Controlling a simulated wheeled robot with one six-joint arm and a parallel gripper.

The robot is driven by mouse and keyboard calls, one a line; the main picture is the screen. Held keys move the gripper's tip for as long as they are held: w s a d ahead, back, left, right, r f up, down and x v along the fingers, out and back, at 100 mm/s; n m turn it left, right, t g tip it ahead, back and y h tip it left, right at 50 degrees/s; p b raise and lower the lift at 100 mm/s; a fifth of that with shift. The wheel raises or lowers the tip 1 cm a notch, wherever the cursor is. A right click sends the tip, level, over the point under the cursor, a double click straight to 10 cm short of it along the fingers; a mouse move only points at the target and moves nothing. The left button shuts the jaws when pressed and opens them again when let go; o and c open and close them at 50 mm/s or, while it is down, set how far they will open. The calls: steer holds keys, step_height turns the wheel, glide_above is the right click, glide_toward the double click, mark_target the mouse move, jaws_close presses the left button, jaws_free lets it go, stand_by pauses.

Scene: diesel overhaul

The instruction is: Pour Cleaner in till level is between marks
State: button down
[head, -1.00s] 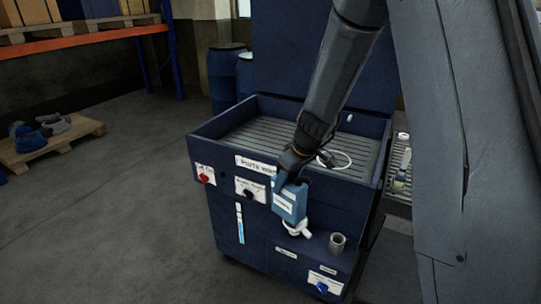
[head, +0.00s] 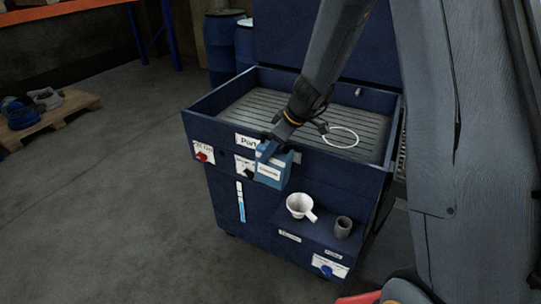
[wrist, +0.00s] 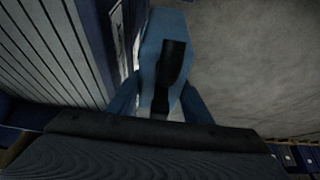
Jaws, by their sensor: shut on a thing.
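My gripper (head: 272,143) is shut on a blue bottle (head: 270,170) with a white label, in front of the parts washer (head: 228,195). The bottle is close to upright, left of and above a white funnel (head: 299,205) on the washer's front ledge. The bottle (wrist: 172,30) also shows in the wrist view, between my fingers, with a black part facing the camera. The level gauge (head: 241,202) on the washer's front is a vertical strip with blue in it. Its marks are too small to read.
A grey cup-like piece (head: 343,227) stands on the ledge right of the funnel. A white ring (head: 340,137) lies on the slatted basin (head: 237,113). A red knob (head: 202,156) and a blue knob (head: 326,270) sit on the front.

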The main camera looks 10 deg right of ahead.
steer(key=shift+w+a+f+t+y+b, duration=0.15)
steer(key=shift+t+y+b, duration=0.4)
steer(key=shift+b, duration=2.1)
steer(key=shift+a+r+y+b, duration=0.1)
steer(key=shift+r+y+b, duration=0.25)
steer(key=shift+b, duration=0.8)
steer(key=shift+f+b, duration=0.2)
steer(key=shift+b, duration=0.3)
steer(key=shift+r+t+y+b, duration=0.45)
steer(key=shift+r+y+b, duration=0.1)
steer(key=shift+b, duration=1.8)
steer(key=shift+b, duration=0.85)
steer(key=shift+r+t+y+b, duration=0.1)
steer(key=shift+t+y+b, duration=0.35)
steer(key=shift+b, duration=1.05)
steer(key=shift+b, duration=0.8)
steer(key=shift+t+y+b, duration=0.25)
steer(key=shift+y+b, duration=0.15)
steer(key=shift+b, duration=1.25)
steer(key=shift+d+f+y+b, duration=0.25)
steer(key=shift+f+b, duration=0.2)
steer(key=shift+b, duration=1.2)
